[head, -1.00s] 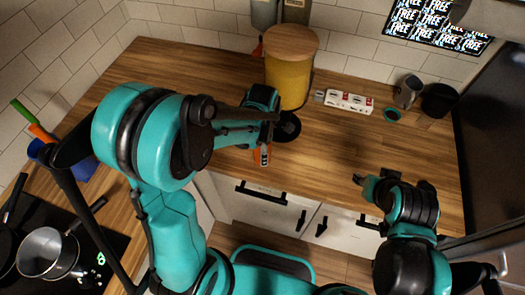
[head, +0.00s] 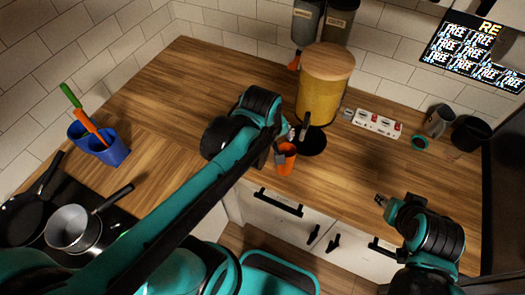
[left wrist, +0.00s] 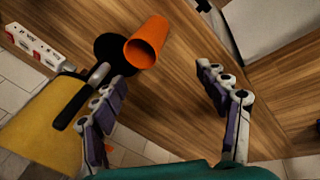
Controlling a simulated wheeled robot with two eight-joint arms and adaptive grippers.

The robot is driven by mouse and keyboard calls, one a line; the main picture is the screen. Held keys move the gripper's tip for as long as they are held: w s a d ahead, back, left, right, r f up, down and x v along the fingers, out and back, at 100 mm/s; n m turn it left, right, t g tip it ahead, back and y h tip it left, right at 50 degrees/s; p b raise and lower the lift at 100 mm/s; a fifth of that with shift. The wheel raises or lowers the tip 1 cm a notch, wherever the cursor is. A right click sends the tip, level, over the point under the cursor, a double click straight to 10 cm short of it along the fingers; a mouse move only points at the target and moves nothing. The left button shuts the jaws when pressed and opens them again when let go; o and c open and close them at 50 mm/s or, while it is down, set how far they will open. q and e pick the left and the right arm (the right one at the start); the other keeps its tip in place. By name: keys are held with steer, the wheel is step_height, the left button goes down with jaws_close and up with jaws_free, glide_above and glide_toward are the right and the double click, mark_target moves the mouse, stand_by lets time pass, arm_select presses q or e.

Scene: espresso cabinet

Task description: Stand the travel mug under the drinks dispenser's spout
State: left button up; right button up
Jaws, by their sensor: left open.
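The orange travel mug (head: 286,160) looks upright on the counter, by the front-left edge of the dispenser's round black tray (head: 314,143). In the left wrist view the mug (left wrist: 146,42) shows its open rim and overlaps the tray (left wrist: 108,48); I cannot tell if they touch. The yellow drinks dispenser (head: 323,95) has a wooden lid and a spout (head: 304,126) above the tray. My left gripper (left wrist: 161,76) is open, its fingers apart, with the mug just beyond the left fingertip. My right gripper (head: 380,200) is over the counter's front right; its fingers are too small to judge.
A white socket strip (head: 377,124), a grey mug (head: 438,120) and a black pot (head: 471,133) stand along the back right. Blue holders (head: 108,150) and a hob with a saucepan (head: 75,228) are at the left. The counter's right half is mostly clear.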

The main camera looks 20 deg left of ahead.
arm_select(q)
steer(key=s+m+t, duration=0.1)
steer(key=m, duration=0.2)
steer(key=s+a+m+t, duration=0.1)
steer(key=s+m, duration=0.1)
steer(key=m, duration=0.2)
steer(key=s+a+r+m+t, duration=0.1)
steer(key=m, duration=0.2)
steer(key=shift+s+r+m+t, duration=0.1)
steer(key=shift+s+m+t, duration=0.2)
steer(key=shift+s+m, duration=0.1)
